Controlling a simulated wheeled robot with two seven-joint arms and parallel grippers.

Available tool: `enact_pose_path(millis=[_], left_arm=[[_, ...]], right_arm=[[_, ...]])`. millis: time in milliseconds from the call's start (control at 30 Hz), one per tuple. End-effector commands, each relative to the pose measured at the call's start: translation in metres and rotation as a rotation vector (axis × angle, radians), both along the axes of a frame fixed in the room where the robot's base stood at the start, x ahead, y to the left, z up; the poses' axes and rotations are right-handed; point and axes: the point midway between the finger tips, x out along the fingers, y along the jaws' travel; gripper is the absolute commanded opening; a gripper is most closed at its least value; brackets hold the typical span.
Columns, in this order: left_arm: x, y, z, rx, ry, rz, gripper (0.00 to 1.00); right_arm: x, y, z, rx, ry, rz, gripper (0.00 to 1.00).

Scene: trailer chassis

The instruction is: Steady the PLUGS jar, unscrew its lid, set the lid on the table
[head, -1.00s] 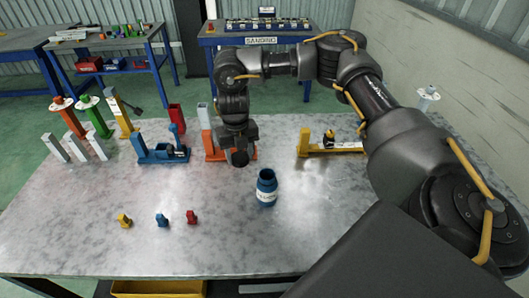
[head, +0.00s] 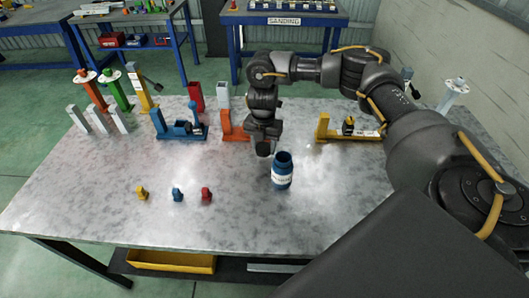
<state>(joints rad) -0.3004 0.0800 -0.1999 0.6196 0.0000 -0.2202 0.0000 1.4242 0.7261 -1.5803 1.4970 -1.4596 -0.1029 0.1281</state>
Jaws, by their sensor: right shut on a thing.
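The PLUGS jar (head: 282,172) is blue with a white label band. It stands upright on the grey table (head: 110,205), and its top looks open and dark inside. My right gripper (head: 264,148) points down just behind and to the left of the jar, apart from its mouth. It is shut on a small dark piece at its tip, which looks like the lid; the fingers are hard to make out at this size. My left gripper is not in view, and nothing holds the jar.
Small yellow (head: 141,193), blue (head: 177,195) and red (head: 206,196) pieces lie at the front left. A blue fixture (head: 180,132), an orange stand (head: 232,130) and a yellow fixture (head: 347,132) stand farther back. The table between the small pieces and the jar is bare.

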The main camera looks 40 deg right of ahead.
Motion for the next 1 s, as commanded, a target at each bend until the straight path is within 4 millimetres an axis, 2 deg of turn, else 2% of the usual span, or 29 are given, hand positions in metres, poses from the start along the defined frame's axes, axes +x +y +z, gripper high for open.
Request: enact_pose_path(millis=[67, 333, 767, 800, 967, 1000], left_arm=[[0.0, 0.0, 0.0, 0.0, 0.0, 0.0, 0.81], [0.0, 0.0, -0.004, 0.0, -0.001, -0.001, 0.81], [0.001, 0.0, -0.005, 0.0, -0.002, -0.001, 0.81], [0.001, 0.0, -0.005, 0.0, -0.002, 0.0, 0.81], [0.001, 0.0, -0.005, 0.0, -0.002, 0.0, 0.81], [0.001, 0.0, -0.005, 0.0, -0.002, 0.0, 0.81]], right_arm=[[0.0, 0.0, -0.002, 0.001, 0.001, 0.001, 0.2], [-0.001, 0.001, -0.039, 0.001, 0.003, 0.0, 0.2], [0.0, 0.0, -0.045, -0.001, 0.001, 0.001, 0.2], [0.0, 0.0, -0.045, -0.001, 0.001, 0.001, 0.49], [0.0, 0.0, -0.044, 0.0, 0.0, 0.001, 0.69], [0.0, 0.0, -0.044, 0.0, 0.0, 0.001, 0.69]])
